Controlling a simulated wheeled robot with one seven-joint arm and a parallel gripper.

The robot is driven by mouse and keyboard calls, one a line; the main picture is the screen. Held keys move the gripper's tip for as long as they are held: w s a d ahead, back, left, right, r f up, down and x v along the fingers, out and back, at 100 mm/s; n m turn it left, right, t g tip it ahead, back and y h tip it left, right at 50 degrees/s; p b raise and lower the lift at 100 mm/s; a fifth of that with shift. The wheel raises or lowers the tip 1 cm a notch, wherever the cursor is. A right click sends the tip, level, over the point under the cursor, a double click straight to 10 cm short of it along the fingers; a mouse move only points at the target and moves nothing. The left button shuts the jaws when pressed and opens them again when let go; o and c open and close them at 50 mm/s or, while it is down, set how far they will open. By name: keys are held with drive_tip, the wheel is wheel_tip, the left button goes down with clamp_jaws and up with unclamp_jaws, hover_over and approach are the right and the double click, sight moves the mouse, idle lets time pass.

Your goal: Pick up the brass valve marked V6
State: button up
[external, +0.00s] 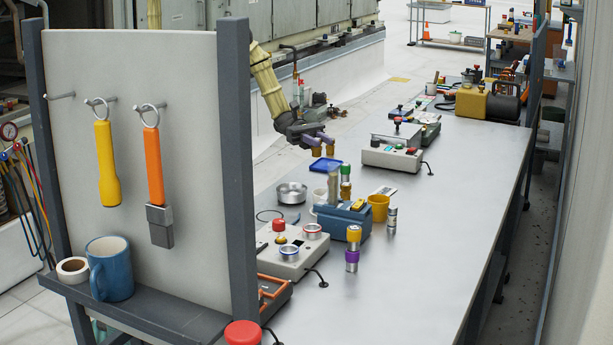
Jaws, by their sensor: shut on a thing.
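My gripper (321,143) hangs over the far left part of the long grey bench (440,215), just above a blue tray (326,166). It is shut on a small brass-coloured piece (316,151) at its tips, which looks clear of the tray. The piece is too small to make out its shape fully, and no V6 marking is legible on it. Other small coloured fittings stand on the bench, such as a yellow-topped stack (353,245) and a green-topped stack (345,181). Their markings cannot be read either.
A control box with buttons (391,157) is right of my gripper. A metal dish (291,193), a blue box (343,221), a yellow cup (378,207) and another button box (293,250) stand nearer. The bench's right side is clear.

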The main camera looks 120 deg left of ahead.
drive_tip(key=shift+r, duration=0.2)
drive_tip(key=shift+w, duration=0.1)
idle(0.4)
